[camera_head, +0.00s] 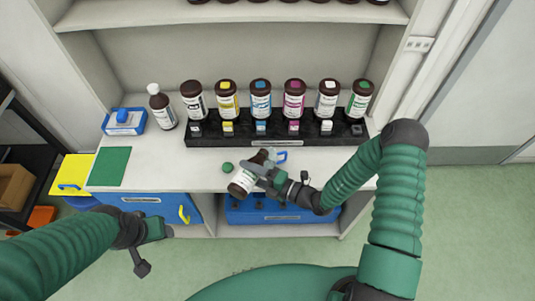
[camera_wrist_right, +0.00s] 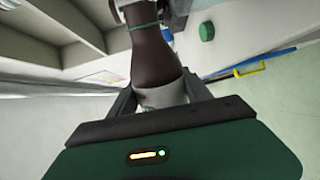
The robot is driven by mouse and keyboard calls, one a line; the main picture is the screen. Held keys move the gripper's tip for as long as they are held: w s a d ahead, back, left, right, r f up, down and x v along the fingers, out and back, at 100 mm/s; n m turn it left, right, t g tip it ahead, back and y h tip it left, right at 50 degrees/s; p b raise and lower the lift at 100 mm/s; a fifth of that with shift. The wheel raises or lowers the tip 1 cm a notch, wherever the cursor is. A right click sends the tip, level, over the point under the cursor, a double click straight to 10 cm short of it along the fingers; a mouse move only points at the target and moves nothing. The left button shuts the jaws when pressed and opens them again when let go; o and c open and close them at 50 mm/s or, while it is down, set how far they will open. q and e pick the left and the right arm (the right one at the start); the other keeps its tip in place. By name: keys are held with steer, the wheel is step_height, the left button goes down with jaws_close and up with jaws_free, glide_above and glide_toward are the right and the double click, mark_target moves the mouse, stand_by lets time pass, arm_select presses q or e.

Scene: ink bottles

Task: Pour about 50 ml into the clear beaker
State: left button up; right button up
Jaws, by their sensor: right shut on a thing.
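A brown bottle with a white label (camera_head: 240,184) is held tilted in my right gripper (camera_head: 264,176), over the worktop's front edge. In the right wrist view the bottle's brown body (camera_wrist_right: 155,55) lies between the fingers, with a green ring at its neck. A loose green cap (camera_head: 227,168) lies on the worktop beside it, also seen in the wrist view (camera_wrist_right: 207,31). I cannot clearly make out the clear beaker; a small blue-edged item (camera_head: 281,156) shows just behind the gripper. My left gripper (camera_head: 150,250) is low at left, apart from everything; its finger opening is unclear.
A black rack (camera_head: 215,137) at the back holds several brown bottles with coloured caps. A white-capped bottle (camera_head: 161,110) and a blue-white box (camera_head: 124,122) stand to its left. A green mat (camera_head: 110,166) lies at left. Blue drawers (camera_head: 155,205) sit below the worktop.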

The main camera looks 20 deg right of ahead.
steer(key=f+n+b, duration=0.1)
steer(key=b, duration=0.1)
steer(key=f+n+b, duration=0.1)
steer(key=b, duration=0.1)
steer(key=f+n+b, duration=0.1)
steer(key=b, duration=0.1)
steer(key=shift+s+a+f+n, duration=0.2)
steer(key=shift+s+a+n, duration=0.1)
steer(key=shift+s, duration=0.05)
steer(key=shift+w+r+n+t+h, duration=0.15)
steer(key=shift+n+t+h, duration=0.15)
steer(key=shift+n, duration=0.3)
steer(key=shift+d, duration=0.1)
steer(key=shift+d, duration=0.1)
stand_by(0.8)
